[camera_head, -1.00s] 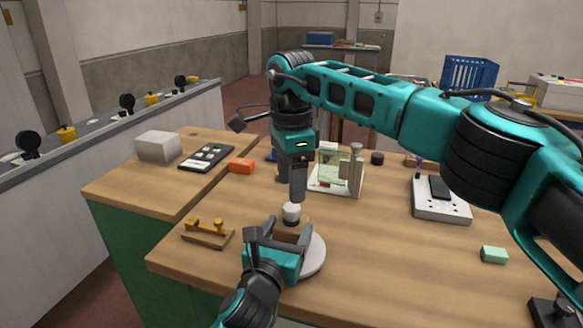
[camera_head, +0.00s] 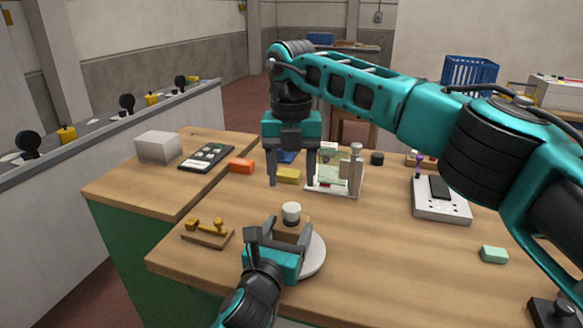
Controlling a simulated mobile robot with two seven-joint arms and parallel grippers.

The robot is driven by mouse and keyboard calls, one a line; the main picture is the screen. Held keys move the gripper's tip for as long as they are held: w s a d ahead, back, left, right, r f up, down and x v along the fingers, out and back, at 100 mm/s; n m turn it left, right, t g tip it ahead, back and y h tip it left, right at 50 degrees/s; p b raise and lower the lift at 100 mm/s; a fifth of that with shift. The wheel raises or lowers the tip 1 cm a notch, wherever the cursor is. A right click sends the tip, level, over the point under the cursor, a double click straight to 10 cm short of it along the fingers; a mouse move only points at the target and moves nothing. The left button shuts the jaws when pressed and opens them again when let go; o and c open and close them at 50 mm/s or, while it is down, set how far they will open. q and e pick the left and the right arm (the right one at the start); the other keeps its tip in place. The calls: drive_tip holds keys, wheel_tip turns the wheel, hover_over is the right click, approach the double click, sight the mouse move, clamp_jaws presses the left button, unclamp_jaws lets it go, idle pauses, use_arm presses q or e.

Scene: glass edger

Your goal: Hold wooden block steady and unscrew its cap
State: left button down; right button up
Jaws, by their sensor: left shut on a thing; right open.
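The wooden block (camera_head: 291,227) stands near the front of the table, partly hidden by my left gripper. The white cap (camera_head: 291,209) with a darker lower band sits on top of the block; whether it is loose cannot be told. My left gripper (camera_head: 278,238) is shut on the block from the front. My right gripper (camera_head: 291,184) is open and empty, fingers pointing down and spread apart, above and behind the cap without touching it.
A pale round disc (camera_head: 316,260) lies beside the block. A wooden piece with brass-coloured parts (camera_head: 207,234) is to the left. A white-based stand (camera_head: 333,188) and a yellow block (camera_head: 288,175) are behind. The right front tabletop is mostly clear, with a green block (camera_head: 494,254).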

sight(292, 207)
drive_tip(key=m, duration=0.3)
drive_tip(key=shift+r+m, duration=0.15)
drive_tip(key=shift+m, duration=0.15)
drive_tip(key=m, duration=0.4)
drive_tip(key=shift+r, duration=0.15)
wheel_tip(292, 207, down, 8)
drive_tip(key=shift+f, duration=0.1)
